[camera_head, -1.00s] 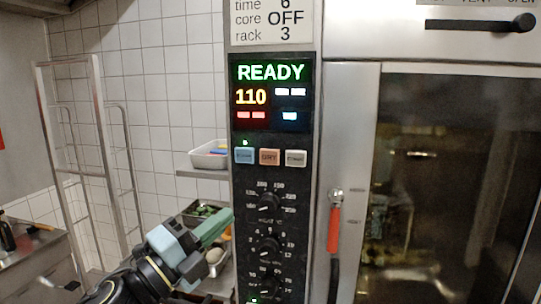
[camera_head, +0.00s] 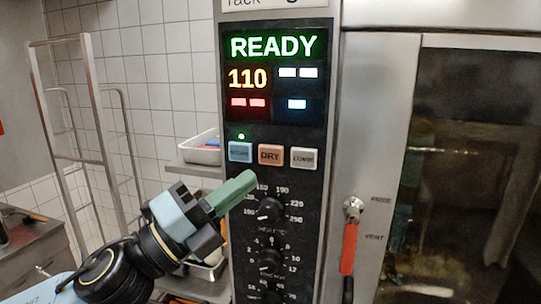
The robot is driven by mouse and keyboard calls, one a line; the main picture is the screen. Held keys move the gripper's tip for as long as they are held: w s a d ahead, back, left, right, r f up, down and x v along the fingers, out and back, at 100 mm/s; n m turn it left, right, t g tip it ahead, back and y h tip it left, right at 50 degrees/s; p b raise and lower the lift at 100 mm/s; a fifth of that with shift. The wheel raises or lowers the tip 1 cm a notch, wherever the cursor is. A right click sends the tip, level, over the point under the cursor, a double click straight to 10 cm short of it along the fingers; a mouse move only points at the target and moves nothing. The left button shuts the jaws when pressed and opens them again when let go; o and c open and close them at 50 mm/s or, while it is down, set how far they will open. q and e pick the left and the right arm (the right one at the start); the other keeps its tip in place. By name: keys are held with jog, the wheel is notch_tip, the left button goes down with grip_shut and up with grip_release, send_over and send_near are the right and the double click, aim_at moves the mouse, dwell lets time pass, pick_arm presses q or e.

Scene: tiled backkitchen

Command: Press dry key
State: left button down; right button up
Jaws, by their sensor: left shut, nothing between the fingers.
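The oven control panel (camera_head: 238,272) stands in the middle of the view. Its orange dry key (camera_head: 270,155), marked DRY, sits between a blue key (camera_head: 240,152) on the left and a pale grey key (camera_head: 304,158) on the right. A small green light shows above the blue key. My left gripper (camera_head: 250,178) comes in from the lower left, its green fingers together and empty, pointing up and right. Its tip shows just below the blue and dry keys; I cannot tell its distance from the panel. My right gripper is not in view.
The display (camera_head: 272,75) reads READY and 110. Knobs (camera_head: 270,209) sit below the keys. A red-handled lever (camera_head: 349,245) hangs right of the panel, beside the glass oven door (camera_head: 470,180). A metal rack (camera_head: 70,130) and a shelf with a white tray (camera_head: 203,150) stand left.

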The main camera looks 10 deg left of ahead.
aim_at(280, 149)
pick_arm(q)
jog(key=shift+w+d, duration=0.15)
jog(key=shift+w, duration=3.95)
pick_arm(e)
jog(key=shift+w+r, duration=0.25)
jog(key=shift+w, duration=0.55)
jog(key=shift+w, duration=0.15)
pick_arm(q)
jog(key=shift+w, duration=0.1)
jog(key=shift+w, duration=0.3)
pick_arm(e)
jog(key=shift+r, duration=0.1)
